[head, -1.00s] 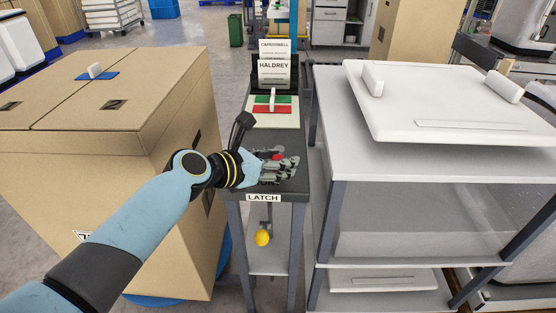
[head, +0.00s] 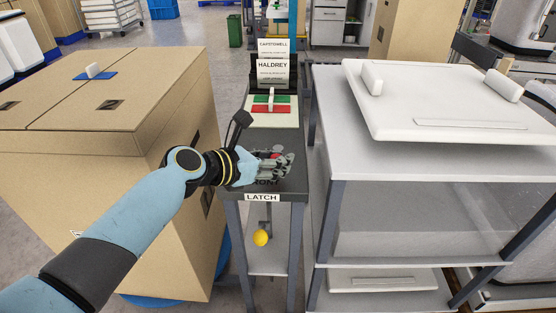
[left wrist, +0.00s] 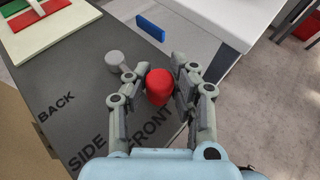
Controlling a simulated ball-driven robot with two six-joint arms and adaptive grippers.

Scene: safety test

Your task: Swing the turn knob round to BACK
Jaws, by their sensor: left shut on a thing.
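The red knob (left wrist: 158,87) sits between the two fingers of my left gripper (left wrist: 160,92) in the left wrist view. The fingers are shut on it from both sides. In the head view my left gripper (head: 276,165) is over the near part of a narrow dark stand (head: 290,188), with a little red showing at the fingers. The stand top carries the words BACK (left wrist: 56,106), SIDE (left wrist: 88,155) and FRONT (left wrist: 152,130). The knob is nearest to FRONT. My right gripper is not in view.
A red and green board (head: 285,112) and signs (head: 272,70) are farther back. A yellow ball (head: 261,238) hangs below the LATCH label (head: 262,198). A cardboard box (head: 110,150) and white-topped shelf (head: 420,160) flank the stand.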

